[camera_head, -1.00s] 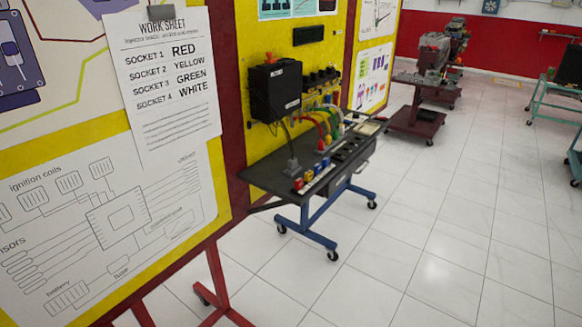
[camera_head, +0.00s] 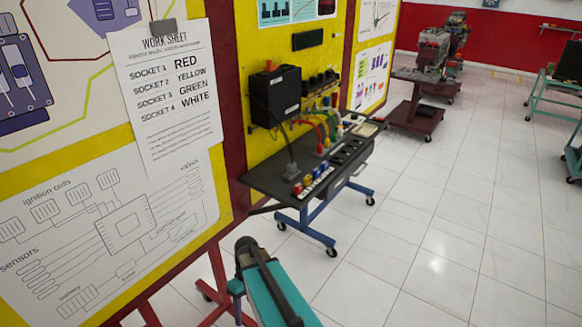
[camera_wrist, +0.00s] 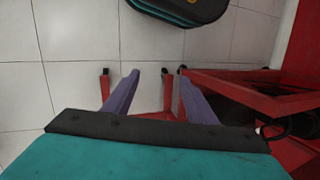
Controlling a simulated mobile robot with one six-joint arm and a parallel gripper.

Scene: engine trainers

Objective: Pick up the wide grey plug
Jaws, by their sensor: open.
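A grey plug (camera_head: 291,169) on a dark cable stands near the left end of the dark bench top (camera_head: 262,184), below a black box (camera_head: 275,95). It looks small and far off, so its exact shape is hard to tell. My gripper (camera_wrist: 158,76) shows in the wrist view, its two purple fingers apart with nothing between them. It points down over the floor, and the plug is not in that view. In the head view my teal arm shows at the bottom, well in front of the bench.
Small coloured plugs (camera_head: 308,181) line the bench's front edge, and coloured cables (camera_head: 325,127) run behind. A work sheet (camera_head: 168,95) hangs on the yellow board at left. A red frame (camera_wrist: 235,85) is close to my gripper. White floor (camera_head: 430,240) is clear at right.

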